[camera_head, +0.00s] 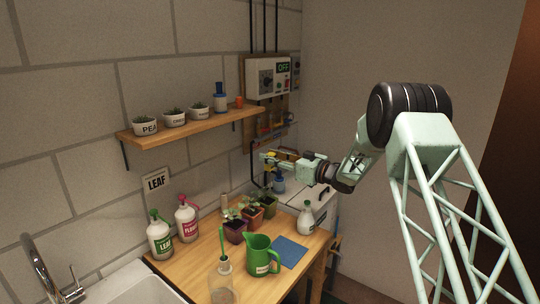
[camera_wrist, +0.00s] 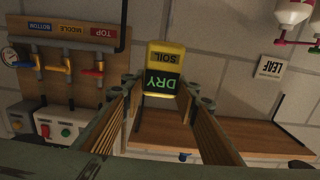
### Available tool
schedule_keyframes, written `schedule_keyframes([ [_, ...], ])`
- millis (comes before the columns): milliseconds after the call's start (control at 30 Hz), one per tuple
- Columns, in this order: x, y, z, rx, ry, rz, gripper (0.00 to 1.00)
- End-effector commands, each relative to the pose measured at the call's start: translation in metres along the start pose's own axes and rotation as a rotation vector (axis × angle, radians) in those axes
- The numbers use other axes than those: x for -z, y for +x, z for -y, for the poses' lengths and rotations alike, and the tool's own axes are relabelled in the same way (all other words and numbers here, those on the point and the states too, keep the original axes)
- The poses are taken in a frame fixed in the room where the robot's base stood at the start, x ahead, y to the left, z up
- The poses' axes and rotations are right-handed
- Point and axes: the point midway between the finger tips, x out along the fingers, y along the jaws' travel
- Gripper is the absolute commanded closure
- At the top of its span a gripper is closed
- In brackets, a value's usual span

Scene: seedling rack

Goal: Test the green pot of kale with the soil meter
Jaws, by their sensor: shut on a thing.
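My gripper (camera_head: 272,162) is shut on the yellow soil meter (camera_head: 284,155), held in the air above the back of the workbench. In the wrist view the yellow soil meter (camera_wrist: 166,55) sits between the fingers, and its dark screen reads DRY in green. Its probe is not visible in either view. The wrist view shows no bench pots.
A green jug (camera_head: 262,256), a blue mat (camera_head: 289,251), a white bottle (camera_head: 306,218) and two spray bottles (camera_head: 160,236) stand around the pots. A wall shelf (camera_head: 190,124) with small pots is at left. A control box (camera_head: 270,78) reads OFF.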

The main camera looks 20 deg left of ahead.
Motion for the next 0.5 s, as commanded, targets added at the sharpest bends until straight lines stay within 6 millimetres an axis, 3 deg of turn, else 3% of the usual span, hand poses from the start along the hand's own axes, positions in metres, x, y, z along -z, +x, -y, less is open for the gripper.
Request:
schedule_keyframes([
  [500,-0.039,0.000,0.000,0.000,0.000,0.000,0.84],
])
